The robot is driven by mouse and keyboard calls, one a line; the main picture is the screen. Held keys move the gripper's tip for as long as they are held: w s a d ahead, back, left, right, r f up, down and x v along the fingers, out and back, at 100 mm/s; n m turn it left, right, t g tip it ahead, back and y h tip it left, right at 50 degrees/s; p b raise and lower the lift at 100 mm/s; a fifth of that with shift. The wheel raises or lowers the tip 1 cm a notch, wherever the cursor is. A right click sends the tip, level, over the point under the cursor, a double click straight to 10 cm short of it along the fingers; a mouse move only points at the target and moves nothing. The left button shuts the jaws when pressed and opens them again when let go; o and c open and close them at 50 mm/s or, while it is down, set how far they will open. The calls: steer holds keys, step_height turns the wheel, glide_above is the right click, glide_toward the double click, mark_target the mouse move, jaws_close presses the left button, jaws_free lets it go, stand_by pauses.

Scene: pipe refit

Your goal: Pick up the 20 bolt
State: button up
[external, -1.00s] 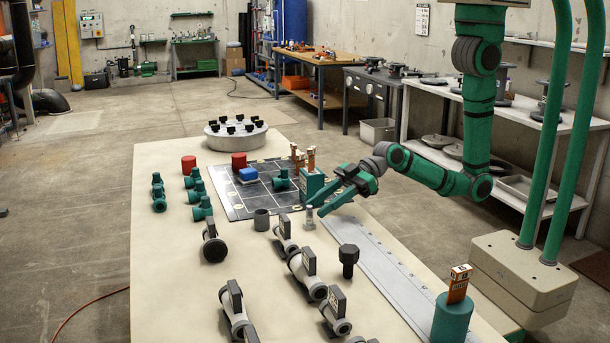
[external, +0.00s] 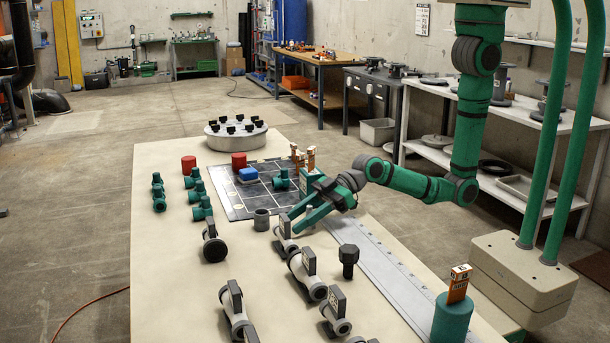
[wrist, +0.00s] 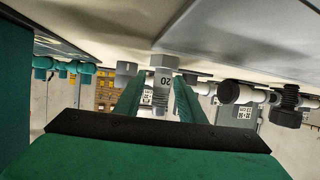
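The 20 bolt (wrist: 160,80) is light grey, with a dark "20" on its head. In the external view it stands on the table, mostly hidden by my gripper (external: 294,222). My green gripper is low over the table, its open fingers reaching around the bolt from the right. In the wrist view the bolt is between the two green fingers (wrist: 159,80), one on each side. I cannot tell whether either finger touches it.
A grey ring (external: 262,219) stands just left of my gripper, and a grey valve (external: 284,235) is close in front. A dark bolt (external: 348,258) stands nearer the camera. A flat grey strip (external: 385,280) lies to the right. A teal block with orange pieces stands behind my gripper.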

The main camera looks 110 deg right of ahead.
jaws_close()
steer(key=shift+r, duration=0.15)
